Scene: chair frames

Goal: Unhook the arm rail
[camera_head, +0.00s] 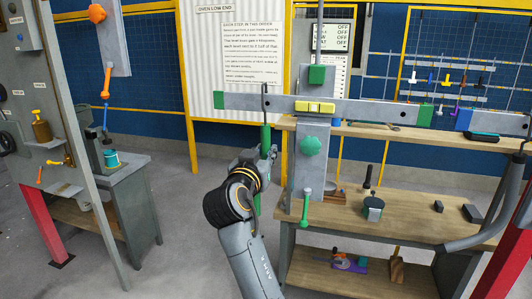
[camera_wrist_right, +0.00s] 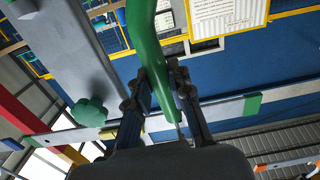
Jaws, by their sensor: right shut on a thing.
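A long grey horizontal rail (camera_head: 375,110) with a green end cap (camera_head: 219,99) crosses a grey upright plate (camera_head: 306,180). A green handle (camera_head: 265,138) with a thin dark hook at its top hangs at the rail's left part. The hook's exact contact with the rail is too small to tell. My right gripper (camera_head: 262,160) is shut on the green handle, below the rail. In the right wrist view the handle (camera_wrist_right: 145,35) passes between the fingers (camera_wrist_right: 160,80), and the rail's green-capped end (camera_wrist_right: 253,104) lies behind. My left gripper is not in view.
A yellow level (camera_head: 315,107) sits on the rail, above a green star knob (camera_head: 310,146). A wooden workbench (camera_head: 415,215) with small tools stands at right. A grey post (camera_head: 85,130) and side bench (camera_head: 125,178) stand at left. The floor between is open.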

